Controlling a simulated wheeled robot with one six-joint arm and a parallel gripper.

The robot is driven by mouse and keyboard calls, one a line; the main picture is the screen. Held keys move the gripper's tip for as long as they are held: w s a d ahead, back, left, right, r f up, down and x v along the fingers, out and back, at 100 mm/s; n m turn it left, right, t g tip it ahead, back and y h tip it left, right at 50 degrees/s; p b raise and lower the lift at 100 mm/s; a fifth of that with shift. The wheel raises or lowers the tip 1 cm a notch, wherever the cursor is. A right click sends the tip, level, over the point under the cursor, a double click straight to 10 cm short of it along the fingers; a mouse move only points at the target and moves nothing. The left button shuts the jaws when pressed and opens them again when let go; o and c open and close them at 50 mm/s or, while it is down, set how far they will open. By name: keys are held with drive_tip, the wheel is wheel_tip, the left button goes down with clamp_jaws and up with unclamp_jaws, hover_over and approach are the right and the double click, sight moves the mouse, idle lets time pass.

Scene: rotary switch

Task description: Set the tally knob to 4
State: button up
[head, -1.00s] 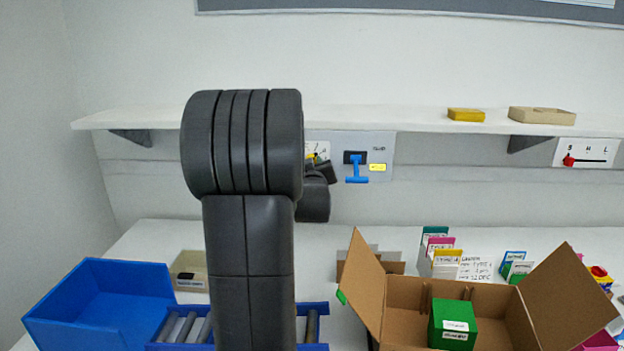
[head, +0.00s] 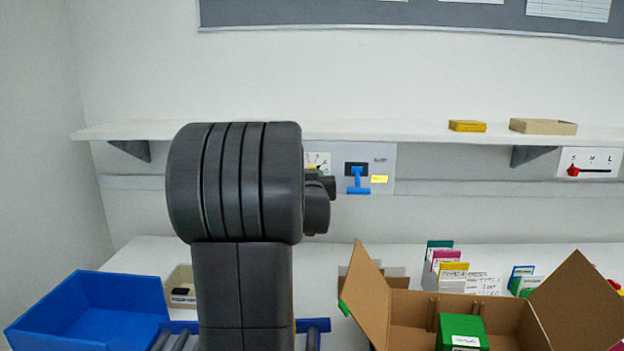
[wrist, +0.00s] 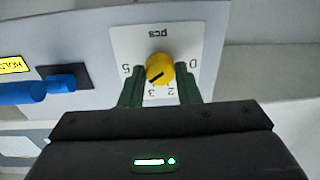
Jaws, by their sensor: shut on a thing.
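The tally knob (wrist: 160,69) is a round yellow dial on a white plate (wrist: 126,40) marked "pcs", seen upside down in the wrist view. The numbers 5, 3, 2 and 0 show around it; the places of 4 and 1 are hidden by my fingers. The knob's dark pointer line slants to the lower left, between 5 and 3. My gripper (wrist: 160,80) is shut on the knob, one dark green finger on each side. In the head view the plate (head: 318,158) shows only partly beside my arm.
A blue lever (head: 358,182) and a yellow label (head: 379,179) are close beside the knob on the same panel. A shelf (head: 400,133) runs above. Below are a blue bin (head: 90,315) and an open cardboard box (head: 400,318).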

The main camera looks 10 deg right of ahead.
drive_tip(key=o, duration=1)
drive_tip(key=shift+c, duration=0.2)
drive_tip(key=b+v, duration=0.1)
drive_tip(key=v, duration=1.2)
drive_tip(key=shift+s+b, duration=0.4)
drive_tip(key=p+x, duration=0.1)
drive_tip(key=x, duration=1.3)
drive_tip(key=shift+p, duration=0.4)
drive_tip(key=shift+s+a, duration=0.1)
drive_tip(key=shift+s, duration=0.1)
